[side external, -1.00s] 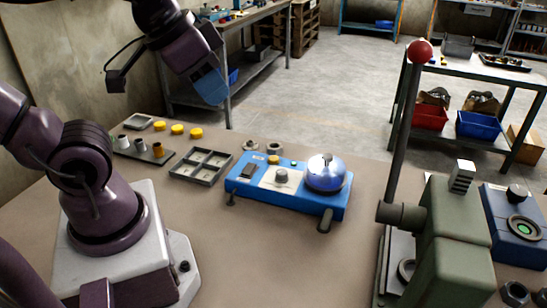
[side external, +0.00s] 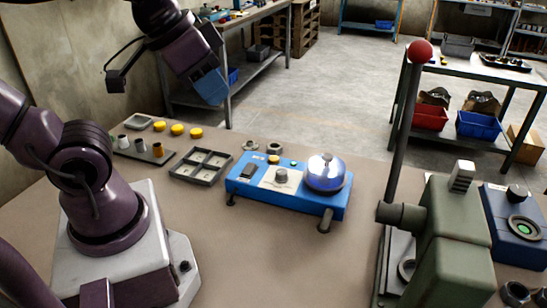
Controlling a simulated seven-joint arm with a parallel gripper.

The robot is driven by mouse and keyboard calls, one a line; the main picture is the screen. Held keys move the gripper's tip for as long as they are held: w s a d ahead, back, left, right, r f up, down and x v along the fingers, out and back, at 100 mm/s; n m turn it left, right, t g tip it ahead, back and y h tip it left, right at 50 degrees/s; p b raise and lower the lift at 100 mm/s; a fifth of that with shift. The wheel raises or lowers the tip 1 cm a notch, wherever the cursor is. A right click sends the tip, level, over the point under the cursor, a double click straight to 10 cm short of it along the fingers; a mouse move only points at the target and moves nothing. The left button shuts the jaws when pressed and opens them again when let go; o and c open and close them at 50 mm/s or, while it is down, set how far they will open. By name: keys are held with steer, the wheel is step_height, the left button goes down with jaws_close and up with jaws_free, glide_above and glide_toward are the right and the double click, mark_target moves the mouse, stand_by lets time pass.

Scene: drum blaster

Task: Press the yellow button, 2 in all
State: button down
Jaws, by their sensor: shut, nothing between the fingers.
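A blue box (side external: 248,188) stands on the bench in the middle of the side view. A small yellow button (side external: 273,159) sits on its top near the back edge, left of a small green one (side external: 293,163). My gripper (side external: 211,90), with a blue end, hangs high at the upper left, apart from the box and the button. It is shut and empty; its fingertips are hard to make out.
Several loose yellow caps (side external: 177,129) lie at the back left by a dark strip with small cups (side external: 143,150). A grey divided tray (side external: 202,166) lies left of the box. A green lever press (side external: 450,240) with a tall red-knobbed lever stands at right. The front bench is clear.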

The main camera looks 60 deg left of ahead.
steer(key=m+t+y, duration=0.3)
steer(key=m, duration=0.2)
glide_above(274, 159)
step_height(274, 159, down, 18)
steer(key=shift+w+f, duration=0.1)
steer(key=shift+f, duration=0.05)
steer(key=shift+f, duration=4.4)
